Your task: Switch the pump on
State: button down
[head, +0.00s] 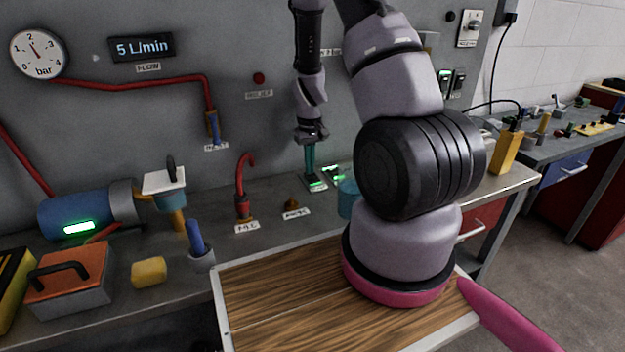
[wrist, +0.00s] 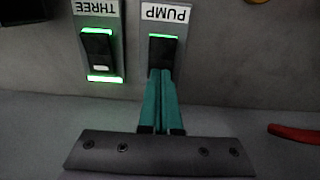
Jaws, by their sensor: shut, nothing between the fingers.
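The pump switch (wrist: 163,51) is a black rocker on a grey plate labelled PUMP, upside down in the wrist view. A green strip is lit at the rocker's label end. In the head view the switch (head: 317,185) is on the bench, just below my fingertips. My gripper (wrist: 161,73) has its teal fingers shut together with nothing between them. The tips overlap the rocker's near end in the wrist view and hide it; I cannot tell whether they touch. My gripper (head: 310,172) points down in the head view.
A switch labelled THREE (wrist: 97,45) stands close beside it, lit green at both ends. A blue cylinder (head: 75,215) with a green light lies at left. The flow display (head: 142,47) reads 5 L/min. A teal cup (head: 347,198) stands near my arm.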

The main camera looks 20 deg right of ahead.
jog(key=shift+r, duration=3.4)
jog(key=s+a+r+m+t+y, duration=0.1)
jog(key=s+a+r+t, duration=0.1)
jog(key=r, duration=0.8)
jog(key=s+a+r+m+t, duration=0.1)
jog(key=s+a+r, duration=0.15)
jog(key=r, duration=0.65)
jog(key=s+a+r+m+t+y, duration=0.1)
jog(key=s+a+r+m+t, duration=0.1)
jog(key=s+r, duration=1.1)
jog(key=s+a+t, duration=0.1)
jog(key=s+t, duration=0.1)
jog(key=s, duration=0.1)
jog(key=shift+s+a+r, duration=0.15)
jog(key=shift+a+r, duration=0.05)
jog(key=shift+r, duration=0.2)
jog(key=shift+a, duration=0.1)
